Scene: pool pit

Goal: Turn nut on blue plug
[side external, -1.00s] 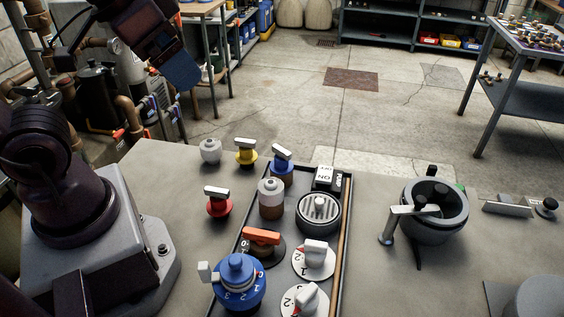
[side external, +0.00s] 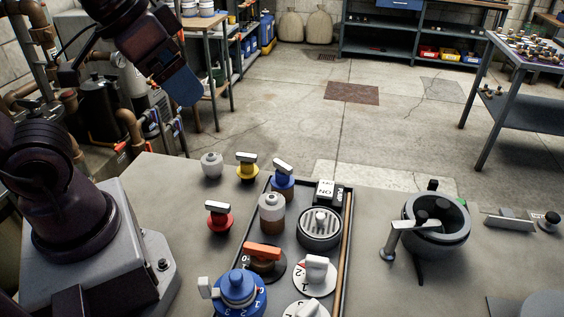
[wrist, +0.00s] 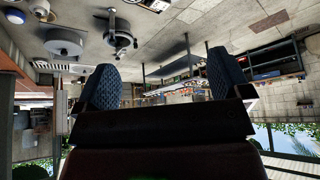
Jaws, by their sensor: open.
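A blue plug (side external: 283,187) with a silver bar-shaped top (side external: 282,167) stands upright at the far end of the black tray, in the side view. A larger blue dial with numbers (side external: 238,296) sits near the tray's front left; I cannot tell which of the two bears the nut. My gripper (side external: 185,86) hangs high at the upper left, well apart from both. Only one blue fingertip pad shows clearly there. In the wrist view my gripper (wrist: 162,85) is open, with two blue textured pads wide apart and nothing held between them.
The tray (side external: 348,240) also holds a grey-topped cylinder (side external: 271,216), a ribbed round knob (side external: 320,228), an orange-handled knob (side external: 263,251) and white dials (side external: 315,277). Red (side external: 219,218) and yellow (side external: 246,168) plugs stand left of it. A dark bowl-shaped valve (side external: 436,228) stands right.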

